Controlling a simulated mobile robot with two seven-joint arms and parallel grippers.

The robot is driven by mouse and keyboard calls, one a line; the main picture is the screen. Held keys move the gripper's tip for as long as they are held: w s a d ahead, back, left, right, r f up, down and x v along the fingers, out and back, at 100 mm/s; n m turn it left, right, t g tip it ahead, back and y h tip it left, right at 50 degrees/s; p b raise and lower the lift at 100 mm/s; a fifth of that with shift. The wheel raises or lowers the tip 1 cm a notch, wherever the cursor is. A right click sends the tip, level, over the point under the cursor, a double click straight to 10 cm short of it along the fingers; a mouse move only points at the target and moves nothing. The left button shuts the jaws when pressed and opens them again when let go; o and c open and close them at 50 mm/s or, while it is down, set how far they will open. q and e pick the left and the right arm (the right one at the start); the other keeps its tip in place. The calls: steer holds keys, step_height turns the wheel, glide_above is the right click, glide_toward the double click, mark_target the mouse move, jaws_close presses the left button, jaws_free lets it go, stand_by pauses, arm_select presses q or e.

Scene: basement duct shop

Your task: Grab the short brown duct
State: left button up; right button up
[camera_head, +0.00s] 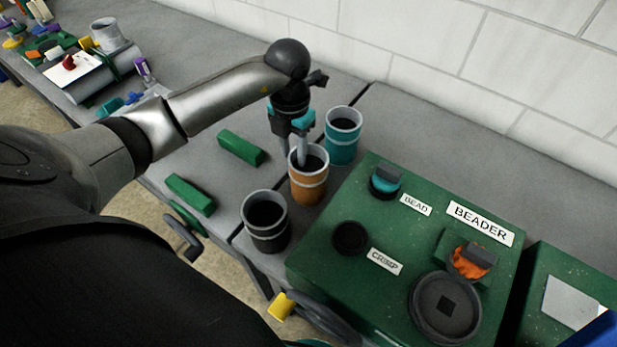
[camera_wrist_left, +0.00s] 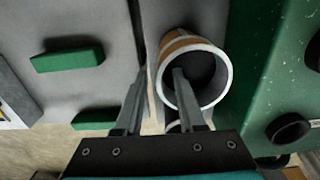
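The short brown duct (camera_head: 308,190) stands upright on the grey bench, between a teal duct (camera_head: 341,148) and a black duct (camera_head: 268,238). My left gripper (camera_head: 299,157) points down at its rim from above. In the left wrist view, the brown duct (camera_wrist_left: 171,48) shows its pale rim and dark inside. My left gripper (camera_wrist_left: 158,74) is open there, with one finger reaching into the duct's mouth and the other outside its wall. A gap shows between the fingers, and I cannot see them pressing on the wall. My right gripper is not in view.
A green beader machine (camera_head: 330,262) with knobs stands close on the right. Green blocks (camera_head: 241,148) lie on the bench to the left. A white tiled wall (camera_head: 430,50) runs behind. Tools and a grey duct (camera_head: 105,75) lie at the far left.

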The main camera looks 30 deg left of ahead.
arm_select(q)
jaws_close()
stand_by(1.4)
